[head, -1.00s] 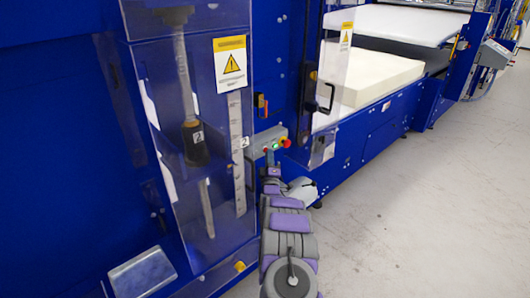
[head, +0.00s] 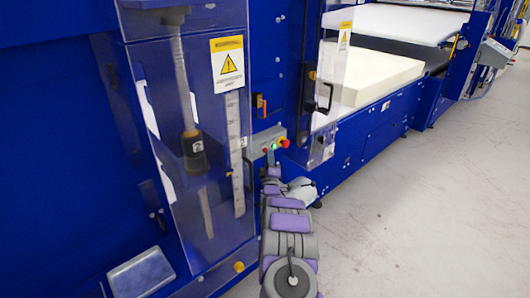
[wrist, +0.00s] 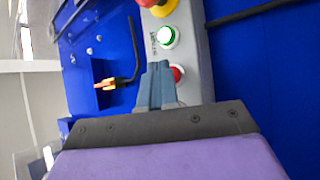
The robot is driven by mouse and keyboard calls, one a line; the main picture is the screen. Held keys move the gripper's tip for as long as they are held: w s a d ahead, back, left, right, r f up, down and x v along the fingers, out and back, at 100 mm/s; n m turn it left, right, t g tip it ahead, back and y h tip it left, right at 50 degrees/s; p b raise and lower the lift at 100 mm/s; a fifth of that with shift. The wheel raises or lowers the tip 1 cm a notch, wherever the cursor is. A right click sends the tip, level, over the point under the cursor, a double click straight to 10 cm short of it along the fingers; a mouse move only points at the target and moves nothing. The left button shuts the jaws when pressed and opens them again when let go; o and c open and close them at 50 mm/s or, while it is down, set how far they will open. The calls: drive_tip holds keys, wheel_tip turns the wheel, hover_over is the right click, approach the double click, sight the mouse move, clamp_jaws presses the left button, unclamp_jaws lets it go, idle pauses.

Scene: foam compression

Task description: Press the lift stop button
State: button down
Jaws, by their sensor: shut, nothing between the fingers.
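A grey control box (head: 268,142) is on the blue machine's side. In the wrist view the box (wrist: 187,18) carries a red knob on a yellow base (wrist: 157,5), a lit green button (wrist: 167,36) and a red button (wrist: 178,73). The red button is partly hidden behind my fingers. My gripper (wrist: 157,68) is shut and empty, its tips over the box beside the red button. I cannot tell whether they touch it. In the head view my gripper (head: 271,157) is just below the box.
A clear guard (head: 185,110) with a warning sign (head: 227,63) encloses a rod with a dark cylinder (head: 194,152) at left. A pale foam block (head: 375,80) lies on the machine behind. Open grey floor (head: 430,210) is at right.

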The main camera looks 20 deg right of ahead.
drive_tip(key=shift+d, duration=0.15)
drive_tip(key=shift+w+a+r+p, duration=0.15)
drive_tip(key=shift+w+a+p, duration=0.15)
drive_tip(key=shift+w+a, duration=0.1)
drive_tip(key=shift+s+d+r+p, duration=0.15)
drive_tip(key=shift+s+p, duration=0.1)
drive_tip(key=shift+p, duration=0.3)
drive_tip(key=shift+s+f, duration=0.15)
drive_tip(key=shift+f, duration=0.05)
idle(0.4)
